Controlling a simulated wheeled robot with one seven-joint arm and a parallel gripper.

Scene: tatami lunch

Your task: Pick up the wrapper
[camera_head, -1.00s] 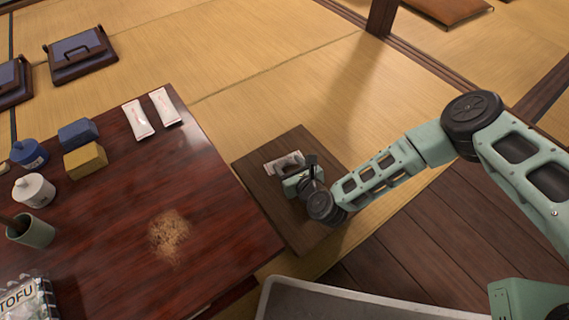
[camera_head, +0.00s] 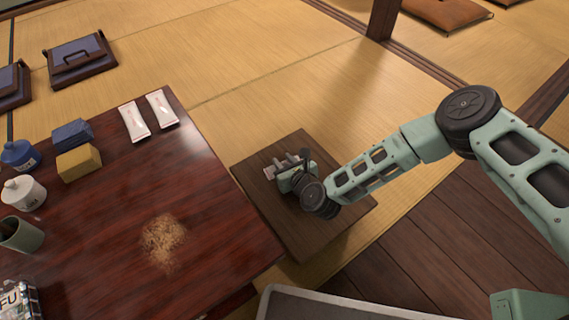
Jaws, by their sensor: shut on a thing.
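A small pale wrapper (camera_head: 270,172) shows at the left side of my gripper (camera_head: 285,176), over the low dark wooden table (camera_head: 262,153). Most of the wrapper is hidden by my gripper. My gripper is shut on it. I cannot tell whether the wrapper is clear of the tabletop. Two white packets with reddish print, the left one (camera_head: 134,121) and the right one (camera_head: 161,108), lie side by side on the large glossy red-brown table, away from my gripper.
The large table (camera_head: 205,185) holds brown crumbs (camera_head: 162,241), a yellow sponge (camera_head: 79,162), a folded blue cloth (camera_head: 73,133), lidded pots, a cup (camera_head: 20,235) and a tofu pack (camera_head: 20,300). A grey-rimmed tray (camera_head: 340,303) is at the bottom.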

